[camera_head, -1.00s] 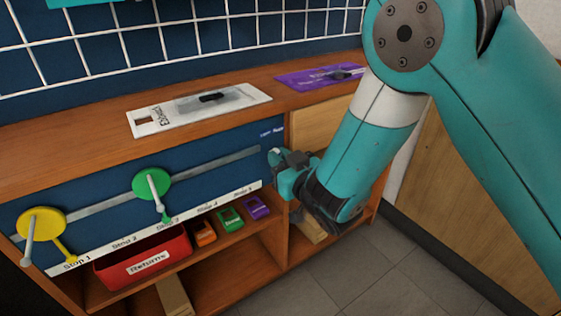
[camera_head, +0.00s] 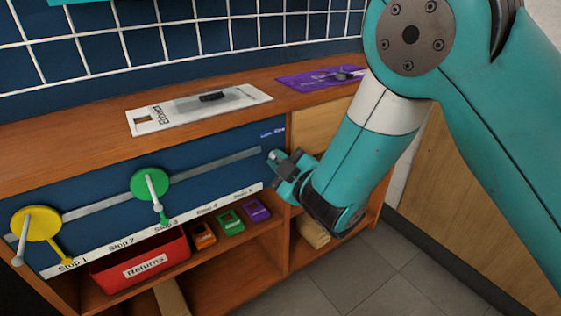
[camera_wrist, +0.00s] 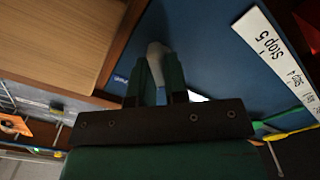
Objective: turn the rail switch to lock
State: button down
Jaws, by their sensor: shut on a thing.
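The rail switch is a pale grey lever, seen between the fingertips in the wrist view (camera_wrist: 156,52) and at the right end of the blue rail panel in the head view (camera_head: 276,156). Small white lettering sits just above it on the panel in the head view. My gripper (camera_head: 281,163) is at the switch with its fingers shut on it. In the wrist view, the two dark green fingers (camera_wrist: 160,72) lie on either side of the lever. The fingers hide part of the lever, so its exact angle is hard to read.
A grey rail carries a green disc (camera_head: 150,184) and a yellow disc (camera_head: 36,224), both with handles, left of my gripper. Below are a red Returns bin (camera_head: 140,262) and several small coloured boxes. A white card (camera_head: 200,107) and a purple card (camera_head: 318,77) lie on the wooden top.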

dwell(0.5)
jog(key=c, duration=1.1)
grip_release()
jog(key=shift+c, duration=0.2)
jog(key=shift+s+d, duration=0.1)
